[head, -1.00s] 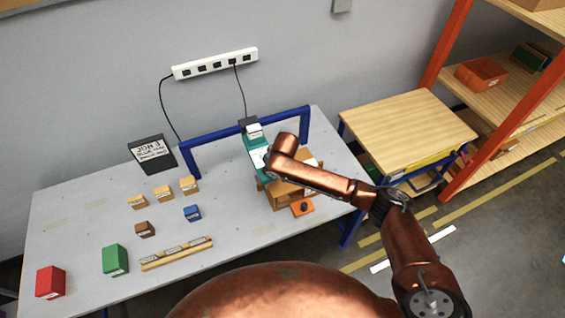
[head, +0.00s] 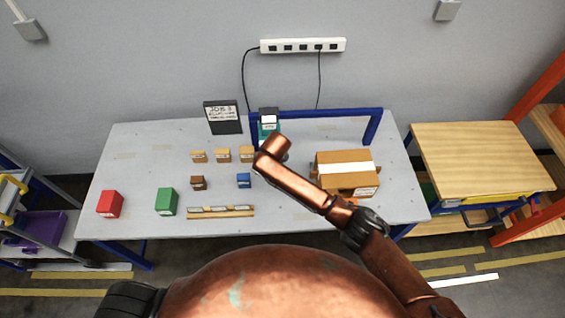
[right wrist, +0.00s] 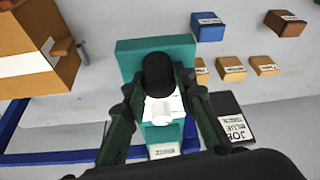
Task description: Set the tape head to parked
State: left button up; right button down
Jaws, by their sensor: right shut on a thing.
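The teal tape head (head: 268,128) sits at the left end of the blue gantry (head: 330,114) over the table. In the right wrist view the teal tape head (right wrist: 182,50) carries a dark rounded handle (right wrist: 157,70). My right gripper (right wrist: 160,84) is shut on that handle, a finger on each side. In the head view my right wrist hides the gripper and the lower tape head. My left gripper is not in view.
Several small boxes, a red block (head: 110,204), a green block (head: 166,201) and a labelled wooden strip (head: 220,212) lie left. A job sign (head: 223,116) stands behind.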

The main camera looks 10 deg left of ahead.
jog(key=shift+s+a, duration=0.15)
jog(key=shift+a, duration=0.35)
jog(key=shift+a+r, duration=0.1)
jog(key=c, duration=1.6)
grip_release()
jog(key=shift+a, duration=0.1)
jog(key=shift+d, duration=0.2)
jog(key=v, duration=1.2)
